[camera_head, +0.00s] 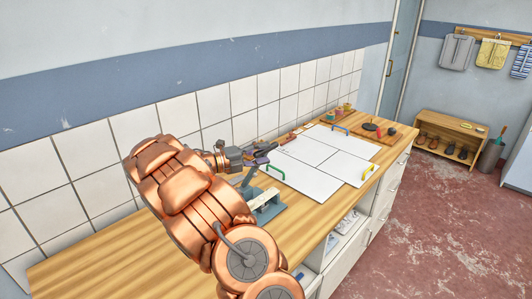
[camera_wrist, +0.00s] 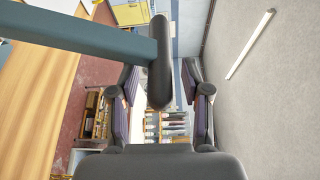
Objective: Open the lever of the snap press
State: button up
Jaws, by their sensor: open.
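The snap press (camera_head: 266,203) is a small blue-grey device on the wooden worktop, partly hidden behind my copper arm in the head view. In the wrist view its lever is a blue-grey bar (camera_wrist: 85,40) coming in from the upper left, ending in a dark rounded handle (camera_wrist: 159,62). My gripper (camera_wrist: 161,92) is open, with one finger on each side of the handle in the picture. Neither finger visibly touches it, and I cannot tell the depth between them. In the head view my gripper (camera_head: 262,154) is above and behind the press.
White panels (camera_head: 320,158) with coloured handles lie on the wooden worktop (camera_head: 110,258) beyond the press. Small tools (camera_head: 292,137) lie along the tiled wall. A round dark item (camera_head: 371,127) sits on a board farther back. The worktop's near-left part is clear.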

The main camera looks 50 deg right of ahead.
jog(key=f+v, duration=0.1)
jog(key=v, duration=0.6)
jog(key=shift+f, duration=0.3)
dwell(0.4)
jog(key=shift+s+a, duration=0.1)
dwell(0.3)
jog(key=v, duration=1.2)
jog(key=shift+f, duration=0.1)
